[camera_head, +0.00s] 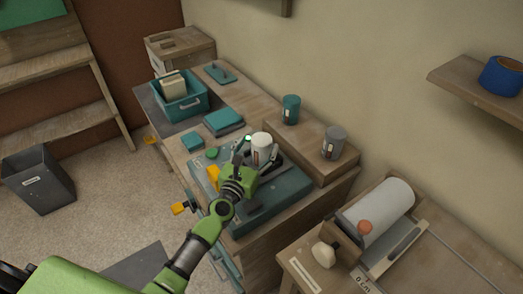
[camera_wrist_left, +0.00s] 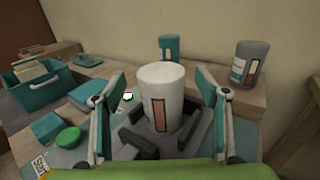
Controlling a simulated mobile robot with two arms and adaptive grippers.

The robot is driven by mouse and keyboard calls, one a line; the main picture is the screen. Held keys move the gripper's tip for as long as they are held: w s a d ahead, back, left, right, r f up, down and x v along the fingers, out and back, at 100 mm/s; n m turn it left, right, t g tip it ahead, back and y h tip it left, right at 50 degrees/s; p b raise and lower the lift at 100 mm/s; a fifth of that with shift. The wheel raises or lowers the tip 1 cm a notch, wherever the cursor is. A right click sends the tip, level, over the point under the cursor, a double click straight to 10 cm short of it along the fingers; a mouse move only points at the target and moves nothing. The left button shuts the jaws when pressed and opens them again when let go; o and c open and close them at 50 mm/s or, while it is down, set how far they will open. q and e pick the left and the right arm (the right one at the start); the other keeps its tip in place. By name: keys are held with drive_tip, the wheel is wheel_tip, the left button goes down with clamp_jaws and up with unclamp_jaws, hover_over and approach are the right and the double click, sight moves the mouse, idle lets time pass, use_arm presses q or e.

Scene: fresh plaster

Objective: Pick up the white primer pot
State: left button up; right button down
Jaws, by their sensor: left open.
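My right gripper is not in view.
A teal pot (camera_head: 291,109) and a grey pot (camera_head: 333,142) stand on a raised wooden ledge behind. A teal crate (camera_head: 203,104) holding blocks is at the bench's far left. A white roll (camera_head: 380,207) is on the right table.

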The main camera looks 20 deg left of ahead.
sight(265, 133)
use_arm(q)
drive_tip(key=w, duration=0.3)
drive_tip(key=shift+w+d, duration=0.15)
drive_tip(key=shift+w, duration=0.15)
drive_tip(key=c, duration=1.6)
drive_tip(key=shift+r, duration=0.1)
drive_tip(key=shift+r, duration=0.1)
